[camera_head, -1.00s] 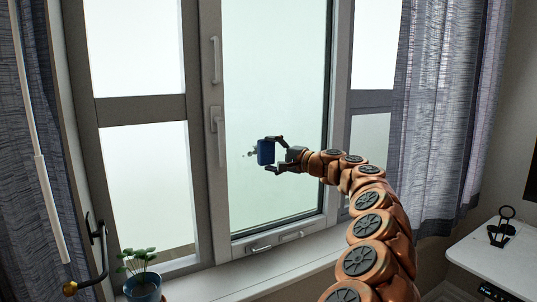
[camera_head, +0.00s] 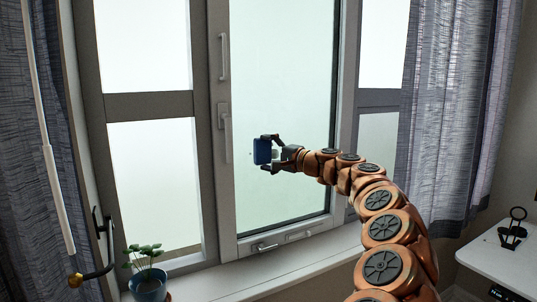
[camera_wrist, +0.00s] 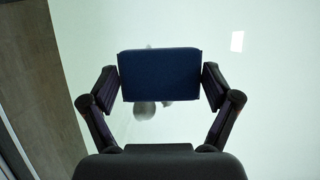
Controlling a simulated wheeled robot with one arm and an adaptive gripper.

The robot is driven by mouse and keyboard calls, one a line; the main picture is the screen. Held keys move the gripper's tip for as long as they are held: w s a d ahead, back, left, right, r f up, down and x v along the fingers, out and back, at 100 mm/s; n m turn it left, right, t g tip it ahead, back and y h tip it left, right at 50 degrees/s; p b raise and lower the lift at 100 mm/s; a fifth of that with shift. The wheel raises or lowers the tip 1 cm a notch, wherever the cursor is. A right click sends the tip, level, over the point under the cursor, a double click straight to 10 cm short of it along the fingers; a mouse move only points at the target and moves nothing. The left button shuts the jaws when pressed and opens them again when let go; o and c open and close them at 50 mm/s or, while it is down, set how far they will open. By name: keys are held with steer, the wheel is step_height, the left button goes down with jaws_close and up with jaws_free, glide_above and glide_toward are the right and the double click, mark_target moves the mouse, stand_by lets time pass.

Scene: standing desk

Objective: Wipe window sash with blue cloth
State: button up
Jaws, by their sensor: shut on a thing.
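The blue cloth (camera_head: 262,151) is a flat dark-blue pad, held upright in front of the middle window sash (camera_head: 285,80). My gripper (camera_head: 268,152) is shut on it, one finger at each end. In the wrist view my gripper (camera_wrist: 160,86) grips the cloth (camera_wrist: 160,75) from both sides. Grey smudges (camera_wrist: 145,111) show on the glass below the cloth in that view, and a little above it; the cloth hides the rest. Whether the cloth touches the glass I cannot tell.
The sash's grey frame (camera_head: 219,180) with a handle (camera_head: 225,120) stands left of the cloth. A potted plant (camera_head: 147,283) sits on the sill (camera_head: 240,276). Curtains hang at both sides. A white desk (camera_head: 500,262) with a black stand (camera_head: 512,230) is at right.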

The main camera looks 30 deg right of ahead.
steer(key=shift+s+a+f+b, duration=0.15)
steer(key=shift+s+b, duration=0.15)
steer(key=shift+s, duration=0.45)
steer(key=shift+s+a+r+b, duration=0.15)
steer(key=shift+s+b, duration=0.1)
steer(key=shift+s, duration=0.45)
steer(key=shift+s+d, duration=0.1)
steer(key=shift+s, duration=0.6)
steer(key=shift+s+b, duration=0.35)
steer(key=shift+s, duration=0.4)
steer(key=shift+s, duration=0.1)
steer(key=s, duration=0.2)
steer(key=b, duration=0.1)
steer(key=shift+s+a, duration=0.25)
steer(key=shift+s, duration=0.15)
steer(key=shift+w, duration=0.1)
